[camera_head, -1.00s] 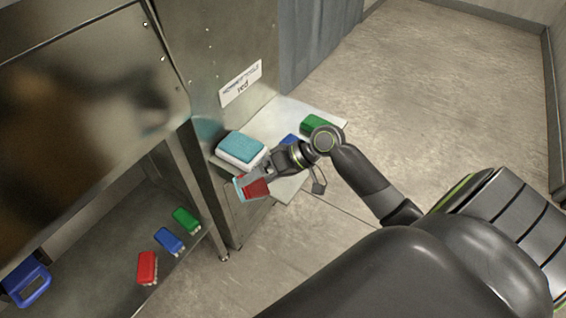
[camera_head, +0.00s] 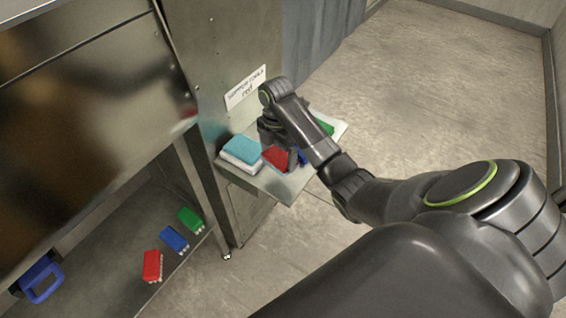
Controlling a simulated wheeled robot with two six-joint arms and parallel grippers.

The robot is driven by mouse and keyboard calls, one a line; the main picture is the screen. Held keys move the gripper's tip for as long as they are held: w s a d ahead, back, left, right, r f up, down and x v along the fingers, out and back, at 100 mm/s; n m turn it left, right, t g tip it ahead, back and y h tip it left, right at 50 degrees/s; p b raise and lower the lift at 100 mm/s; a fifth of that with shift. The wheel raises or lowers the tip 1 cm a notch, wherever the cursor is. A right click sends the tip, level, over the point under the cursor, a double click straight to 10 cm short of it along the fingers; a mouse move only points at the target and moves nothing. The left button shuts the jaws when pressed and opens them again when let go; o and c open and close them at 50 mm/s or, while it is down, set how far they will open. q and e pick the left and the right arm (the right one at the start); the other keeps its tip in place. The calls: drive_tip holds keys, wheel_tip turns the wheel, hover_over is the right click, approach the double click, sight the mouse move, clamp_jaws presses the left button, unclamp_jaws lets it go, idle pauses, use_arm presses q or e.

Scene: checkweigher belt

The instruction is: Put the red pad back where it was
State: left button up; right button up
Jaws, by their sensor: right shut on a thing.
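The red pad (camera_head: 275,157) is at the side shelf (camera_head: 283,189), between the teal-and-white pad stack (camera_head: 241,150) and a blue pad (camera_head: 302,157). My right gripper (camera_head: 285,156) is shut on the red pad from above, and my arm covers part of it. I cannot tell whether the pad touches the shelf. A green pad (camera_head: 325,127) lies farther back on the shelf, partly hidden by my arm. My left gripper is not in view.
A label (camera_head: 245,88) with the word "red" is on the steel cabinet above the shelf. Red (camera_head: 152,266), blue (camera_head: 173,238) and green (camera_head: 190,219) brushes lie on a lower shelf, with a blue-handled item (camera_head: 41,279) at the left. The floor at right is clear.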

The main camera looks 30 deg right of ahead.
sight(282, 155)
drive_tip(key=r+n, duration=0.1)
drive_tip(key=d+r+n, duration=0.1)
drive_tip(key=shift+d+r+n+t, duration=0.15)
drive_tip(key=shift+n+t, duration=0.15)
drive_tip(key=shift+t, duration=0.1)
wheel_tip(282, 155, down, 5)
drive_tip(key=b, duration=0.5)
drive_tip(key=shift+f, duration=2.45)
drive_tip(key=o, duration=0.6)
wheel_tip(282, 155, up, 5)
drive_tip(key=shift+r, duration=0.2)
wheel_tip(282, 155, up, 4)
drive_tip(key=p, duration=0.5)
drive_tip(key=shift+r, duration=0.2)
drive_tip(key=shift+r+p, duration=1.15)
